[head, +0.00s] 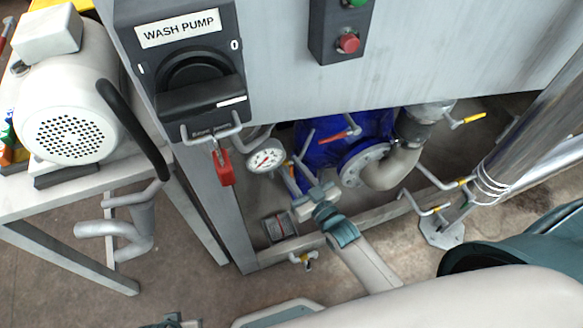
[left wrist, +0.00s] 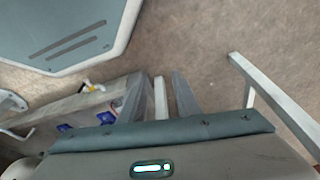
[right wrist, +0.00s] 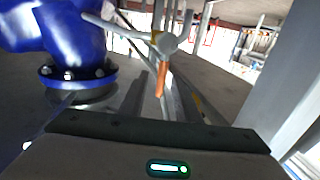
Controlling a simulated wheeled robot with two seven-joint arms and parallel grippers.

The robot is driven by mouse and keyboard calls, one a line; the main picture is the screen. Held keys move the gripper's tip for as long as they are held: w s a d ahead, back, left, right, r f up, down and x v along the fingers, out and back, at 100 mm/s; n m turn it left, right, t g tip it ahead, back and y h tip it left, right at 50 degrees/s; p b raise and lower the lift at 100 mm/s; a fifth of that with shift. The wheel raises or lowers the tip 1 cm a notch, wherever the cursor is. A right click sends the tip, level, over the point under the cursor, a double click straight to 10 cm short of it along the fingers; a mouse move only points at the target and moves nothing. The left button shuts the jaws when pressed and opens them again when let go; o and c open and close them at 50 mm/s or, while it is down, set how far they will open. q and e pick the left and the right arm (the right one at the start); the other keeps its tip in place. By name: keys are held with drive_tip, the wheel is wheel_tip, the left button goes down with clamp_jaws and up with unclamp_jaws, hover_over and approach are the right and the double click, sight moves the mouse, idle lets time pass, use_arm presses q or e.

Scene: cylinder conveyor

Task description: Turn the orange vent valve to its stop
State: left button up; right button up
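The orange vent valve handle (right wrist: 161,79) hangs from a pale grey valve body (right wrist: 166,43) in the right wrist view. My right gripper (right wrist: 160,100) points at it, with its fingers apart and the handle showing in the gap between them. I cannot tell whether a finger touches the handle. In the head view my right gripper (head: 303,192) reaches in below the cabinet, by the blue pump, and hides part of the pipework. My left gripper (left wrist: 161,92) is open and empty over the floor; only a small part of it shows at the head view's bottom edge.
A blue pump casing (head: 323,145) with a grey pipe elbow (head: 393,168) stands behind. A motor (head: 70,110) sits on a left table.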

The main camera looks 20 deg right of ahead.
use_arm(q)
drive_tip(key=shift+s, duration=0.1)
use_arm(e)
clamp_jaws()
